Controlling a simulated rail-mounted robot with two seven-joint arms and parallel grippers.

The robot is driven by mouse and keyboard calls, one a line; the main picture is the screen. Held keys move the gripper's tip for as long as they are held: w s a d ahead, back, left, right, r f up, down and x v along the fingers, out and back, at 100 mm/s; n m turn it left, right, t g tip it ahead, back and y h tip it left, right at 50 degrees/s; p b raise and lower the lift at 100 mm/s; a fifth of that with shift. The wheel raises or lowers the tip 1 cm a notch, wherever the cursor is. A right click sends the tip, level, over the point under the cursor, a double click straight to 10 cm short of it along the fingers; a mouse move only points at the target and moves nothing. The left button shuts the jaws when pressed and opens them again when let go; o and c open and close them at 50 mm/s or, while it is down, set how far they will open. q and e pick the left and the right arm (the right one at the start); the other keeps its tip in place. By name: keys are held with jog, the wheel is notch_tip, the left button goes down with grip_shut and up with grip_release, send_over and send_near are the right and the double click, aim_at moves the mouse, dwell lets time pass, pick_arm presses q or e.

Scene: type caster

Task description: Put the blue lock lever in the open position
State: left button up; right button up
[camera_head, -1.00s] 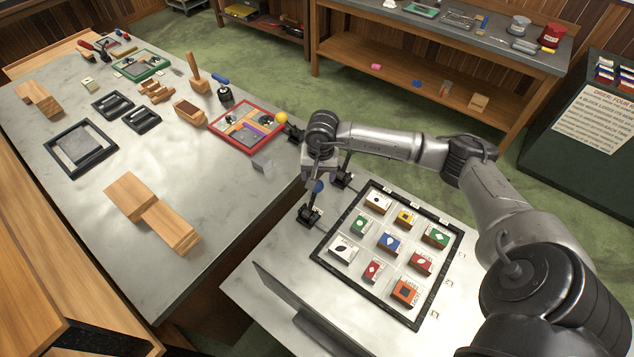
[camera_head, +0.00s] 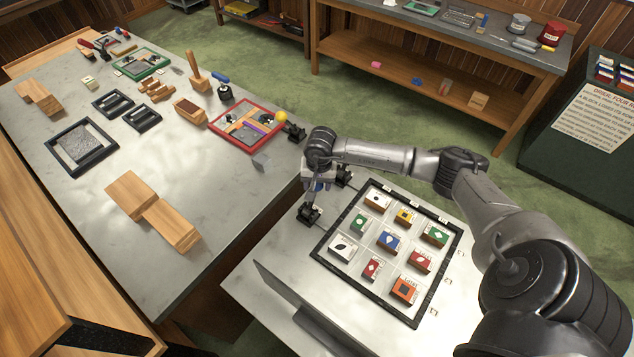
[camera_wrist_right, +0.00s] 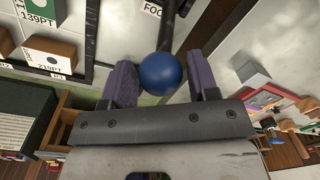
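The blue lock lever ends in a round blue knob (camera_wrist_right: 160,73), which sits between my right gripper's two purple-grey fingers (camera_wrist_right: 161,82) in the right wrist view. The fingers stand apart on either side of the knob, with a narrow gap at the right finger; contact at the left one I cannot tell. In the head view my right gripper (camera_head: 318,184) points down at the lever and hides most of it. The lever's black base (camera_head: 309,214) stands at the left edge of the black type frame (camera_head: 329,229). My left gripper is not in view.
The frame holds several coloured type blocks (camera_head: 389,240). A yellow-knobbed lever (camera_head: 282,117) stands by a red tray (camera_head: 221,133) on the long table. A grey panel (camera_head: 290,295) edges the small table's near side.

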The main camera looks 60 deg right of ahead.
jog(key=c, duration=0.9)
jog(key=shift+w+a+r+h+b, duration=0.15)
jog(key=shift+a+h+b, duration=0.1)
jog(key=shift+a+h, duration=0.35)
jog(key=shift+s+a+r+h+b, duration=0.1)
jog(key=shift+a+r+h+b, duration=0.1)
jog(key=shift+a+h, duration=0.35)
jog(key=shift+w+a+r+h+b, duration=0.15)
jog(key=shift+a+h+b, duration=0.1)
jog(key=shift+a+h, duration=0.35)
jog(key=shift+c, duration=0.2)
jog(key=shift+a+f+h+b, duration=0.1)
jog(key=shift+a+h+b, duration=0.45)
jog(key=shift+a+h, duration=1.3)
jog(key=shift+s, duration=0.1)
jog(key=o, duration=1)
jog(key=shift+o, duration=1.3)
